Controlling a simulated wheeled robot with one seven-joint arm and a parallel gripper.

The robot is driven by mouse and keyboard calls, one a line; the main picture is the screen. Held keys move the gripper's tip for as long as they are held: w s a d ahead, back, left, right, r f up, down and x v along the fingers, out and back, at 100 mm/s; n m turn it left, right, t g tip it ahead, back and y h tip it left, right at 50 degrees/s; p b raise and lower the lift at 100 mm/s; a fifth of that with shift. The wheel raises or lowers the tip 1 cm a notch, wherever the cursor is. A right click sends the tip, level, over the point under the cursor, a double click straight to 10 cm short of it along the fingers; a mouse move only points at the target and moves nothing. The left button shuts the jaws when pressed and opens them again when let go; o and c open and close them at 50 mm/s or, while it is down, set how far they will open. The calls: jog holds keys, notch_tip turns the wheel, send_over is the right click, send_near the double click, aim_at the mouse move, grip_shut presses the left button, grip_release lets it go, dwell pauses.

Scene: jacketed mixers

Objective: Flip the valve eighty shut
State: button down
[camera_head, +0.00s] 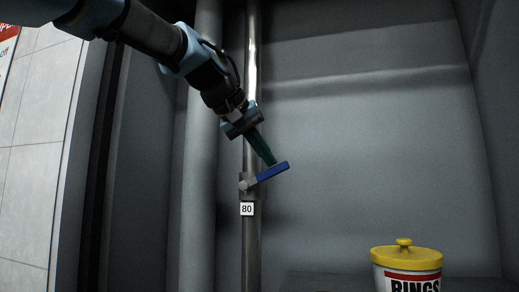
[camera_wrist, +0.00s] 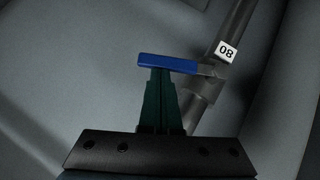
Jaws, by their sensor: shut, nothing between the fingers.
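The valve has a blue lever handle (camera_head: 272,172) on a thin metal pipe (camera_head: 251,245), with a white label reading 80 (camera_head: 247,209) just below it. The lever points to the right and slightly up from the valve body (camera_head: 246,184). My gripper (camera_head: 271,160) comes down from the upper left, its green fingers closed together with their tips at the lever's upper side. In the wrist view the fingertips (camera_wrist: 161,72) meet the edge of the blue lever (camera_wrist: 167,63), seeming to touch it without gripping it. The label (camera_wrist: 226,51) appears upside down there.
A thicker grey pipe (camera_head: 199,200) runs upright left of the valve pipe. A white tub with a yellow lid (camera_head: 405,257) stands at the lower right. Grey walls enclose the space, and the area right of the lever is open.

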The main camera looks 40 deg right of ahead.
aim_at(276, 169)
jog(key=shift+s+d+f+b, duration=0.25)
jog(key=shift+f+b, duration=0.1)
jog(key=shift+f, duration=0.15)
jog(key=shift+s+d+f+b, duration=0.1)
jog(key=shift+s+f+b, duration=0.25)
jog(key=shift+f, duration=0.15)
jog(key=shift+s+d+f+b, duration=0.2)
jog(key=shift+f+b, duration=0.15)
jog(key=shift+f, duration=0.15)
jog(key=shift+s+f, duration=0.1)
jog(key=shift+f, duration=0.1)
